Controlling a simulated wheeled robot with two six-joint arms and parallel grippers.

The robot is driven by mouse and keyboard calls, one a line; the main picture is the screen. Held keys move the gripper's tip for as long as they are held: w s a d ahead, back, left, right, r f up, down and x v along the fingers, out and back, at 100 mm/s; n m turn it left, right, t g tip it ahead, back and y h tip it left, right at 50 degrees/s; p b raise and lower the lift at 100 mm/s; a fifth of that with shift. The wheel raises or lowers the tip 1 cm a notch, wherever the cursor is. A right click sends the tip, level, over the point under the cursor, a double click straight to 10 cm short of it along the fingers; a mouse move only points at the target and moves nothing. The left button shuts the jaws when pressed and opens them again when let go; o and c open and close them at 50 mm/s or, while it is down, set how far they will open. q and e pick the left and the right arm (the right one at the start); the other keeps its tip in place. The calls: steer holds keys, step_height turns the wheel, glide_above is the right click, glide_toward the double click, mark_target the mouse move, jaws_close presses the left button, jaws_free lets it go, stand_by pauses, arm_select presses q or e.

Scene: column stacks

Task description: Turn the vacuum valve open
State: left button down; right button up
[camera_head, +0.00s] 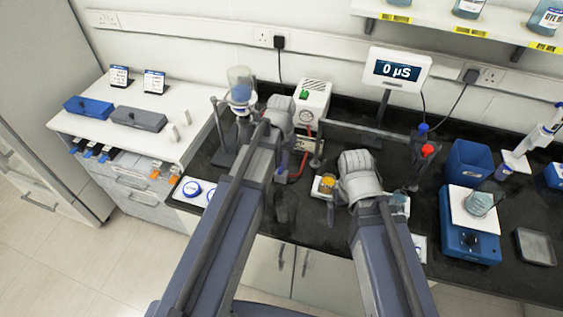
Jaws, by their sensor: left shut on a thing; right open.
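My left arm reaches to the back, and its wrist stands in front of the white pump box (313,102) with a green switch. My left gripper (281,152) points down below that wrist, beside the red hose (299,170). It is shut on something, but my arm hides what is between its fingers. I cannot make out the vacuum valve clearly.
A glass vessel with blue contents (240,86) is on a stand left of my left wrist. A meter (396,70) reads 0 µS. Another stand with blue and red knobs (427,150) is right of my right wrist. A blue stirrer (469,226) carries a beaker (481,203).

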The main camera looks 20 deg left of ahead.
arm_select(q)
steer(key=shift+n, duration=0.3)
steer(key=n, duration=0.3)
steer(key=shift+n, duration=0.4)
steer(key=n, duration=0.4)
steer(key=shift+n, duration=0.3)
steer(key=n, duration=0.4)
steer(key=shift+n, duration=2.4)
steer(key=c, duration=0.9)
jaws_free()
